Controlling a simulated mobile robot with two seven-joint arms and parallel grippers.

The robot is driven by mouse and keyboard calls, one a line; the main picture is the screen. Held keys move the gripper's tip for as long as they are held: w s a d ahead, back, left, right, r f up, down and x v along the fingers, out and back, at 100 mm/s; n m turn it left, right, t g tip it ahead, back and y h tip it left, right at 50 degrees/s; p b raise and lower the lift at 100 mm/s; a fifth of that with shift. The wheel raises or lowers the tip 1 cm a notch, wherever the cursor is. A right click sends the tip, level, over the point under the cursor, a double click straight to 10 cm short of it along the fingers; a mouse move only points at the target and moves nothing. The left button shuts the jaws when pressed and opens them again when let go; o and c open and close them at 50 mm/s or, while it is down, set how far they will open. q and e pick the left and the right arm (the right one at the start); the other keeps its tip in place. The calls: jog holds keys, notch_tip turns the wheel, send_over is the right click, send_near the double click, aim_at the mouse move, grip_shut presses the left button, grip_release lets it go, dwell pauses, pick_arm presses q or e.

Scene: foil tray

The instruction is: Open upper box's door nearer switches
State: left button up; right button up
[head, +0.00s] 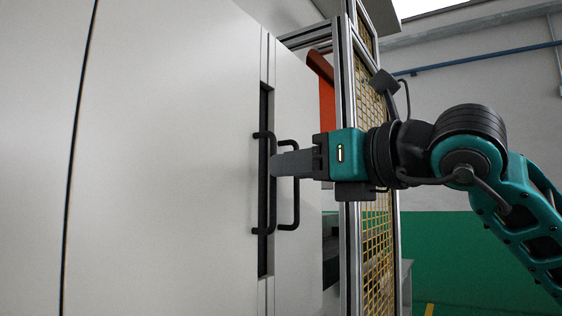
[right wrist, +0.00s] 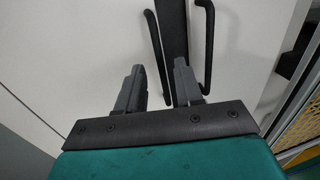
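A tall white box has two doors side by side, the left door (head: 170,150) and the right door (head: 296,90). The left door's black bar handle (head: 256,190) and the right door's black bar handle (head: 296,205) stand upright beside a dark recessed strip (head: 264,110). My right gripper (head: 273,164) is at the handles, its fingers pointing left. In the right wrist view its fingers (right wrist: 159,70) are apart, and the left handle (right wrist: 153,42) runs down between them; whether they touch it cannot be told. The right handle (right wrist: 208,45) is outside them. Both doors look shut. No switches show.
A yellow mesh fence (head: 375,150) with metal posts (head: 347,120) stands close behind my right gripper. An orange panel (head: 326,90) is beside the right door. A green and grey wall is behind, with open room at the right.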

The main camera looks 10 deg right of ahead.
jog(key=x, duration=0.3)
jog(key=shift+w+a, duration=0.1)
jog(key=shift+w, duration=0.1)
grip_shut()
dwell(1.4)
